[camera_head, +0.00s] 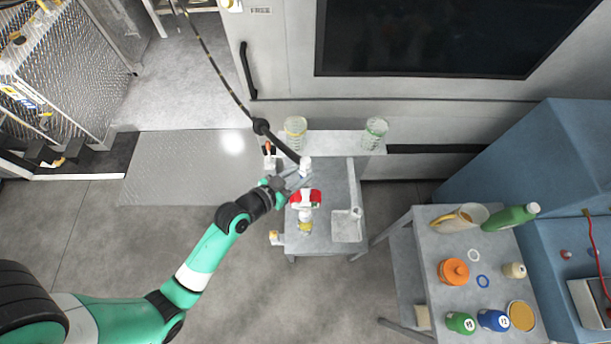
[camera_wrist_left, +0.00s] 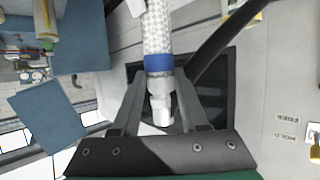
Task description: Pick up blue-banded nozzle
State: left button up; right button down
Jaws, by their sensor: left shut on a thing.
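The blue-banded nozzle (camera_wrist_left: 158,62) is a white, ribbed piece with a blue ring, and it stands between the fingers of my left gripper (camera_wrist_left: 157,82) in the left wrist view. The gripper is shut on it, around and just below the blue band. In the head view my left gripper (camera_head: 292,180) is over the small grey table (camera_head: 328,186). A pale tip (camera_head: 305,163) shows beside the fingers there; the blue band cannot be made out. My right gripper is not in view.
A black hose (camera_head: 233,93) hangs down to the gripper area. A red-and-white item (camera_head: 305,199) stands close by on the small table. Clear jars with yellow (camera_head: 295,134) and green (camera_head: 376,133) rims stand behind. A side table (camera_head: 440,222) at right holds several bottles.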

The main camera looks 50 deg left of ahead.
pick_arm(q)
grip_shut()
jog(key=shift+r, duration=0.1)
dwell(0.8)
